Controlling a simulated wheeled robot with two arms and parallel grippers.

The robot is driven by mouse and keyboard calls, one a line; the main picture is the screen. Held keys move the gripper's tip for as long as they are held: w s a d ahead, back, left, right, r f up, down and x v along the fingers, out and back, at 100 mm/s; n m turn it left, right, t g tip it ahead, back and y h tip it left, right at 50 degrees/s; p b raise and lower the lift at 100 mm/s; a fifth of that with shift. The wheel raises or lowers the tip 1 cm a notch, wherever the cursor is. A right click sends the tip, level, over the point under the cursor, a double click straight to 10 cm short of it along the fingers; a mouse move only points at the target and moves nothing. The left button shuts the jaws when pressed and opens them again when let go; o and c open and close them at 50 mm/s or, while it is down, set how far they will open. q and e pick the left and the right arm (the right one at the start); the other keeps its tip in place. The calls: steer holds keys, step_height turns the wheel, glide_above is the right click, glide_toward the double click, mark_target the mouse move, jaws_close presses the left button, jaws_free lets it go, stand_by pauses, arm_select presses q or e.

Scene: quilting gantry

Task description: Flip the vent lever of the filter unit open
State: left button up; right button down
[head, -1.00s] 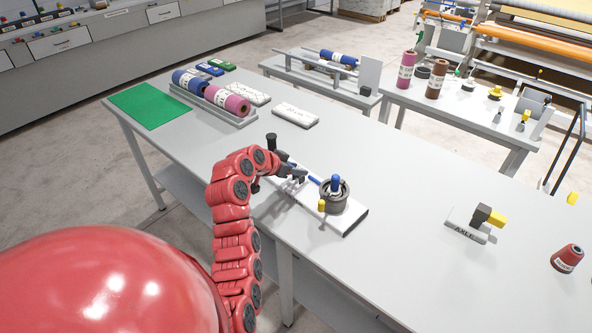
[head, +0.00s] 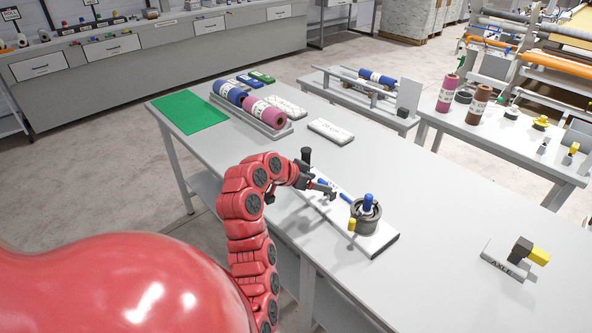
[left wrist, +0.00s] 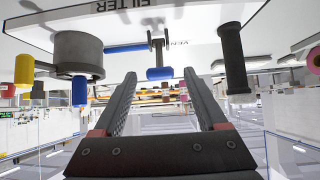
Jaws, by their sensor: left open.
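The filter unit (head: 378,240) is a pale plate on the long table, with a grey pot (head: 365,217), a blue knob (head: 368,202), a yellow knob (head: 351,225) and a black upright handle (head: 306,157). The left wrist view shows the plate inverted, with the pot (left wrist: 78,50) at left and the handle (left wrist: 232,58) at right. The vent lever's blue tip (left wrist: 160,73) shows between my left gripper's (left wrist: 160,80) open fingertips; I cannot tell whether they touch it. In the head view my left gripper (head: 328,191) is over the plate, between handle and pot. My right gripper is out of view.
A rack (head: 270,127) with blue and pink rolls and a green mat (head: 190,112) lie farther along the table. A block marked AXLE (head: 508,262) with a yellow-ended part is at right. The tabletop between it and the filter unit is clear.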

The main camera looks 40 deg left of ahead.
arm_select(q)
steer(key=v, duration=0.2)
steer(key=shift+s+a+r, duration=0.2)
steer(key=shift+s, duration=0.15)
steer(key=d+p+v, duration=0.1)
steer(key=p+v, duration=0.3)
steer(key=v, duration=0.4)
steer(key=shift+a+p, duration=0.35)
steer(key=shift+a, duration=0.05)
steer(key=shift+s+r, duration=0.15)
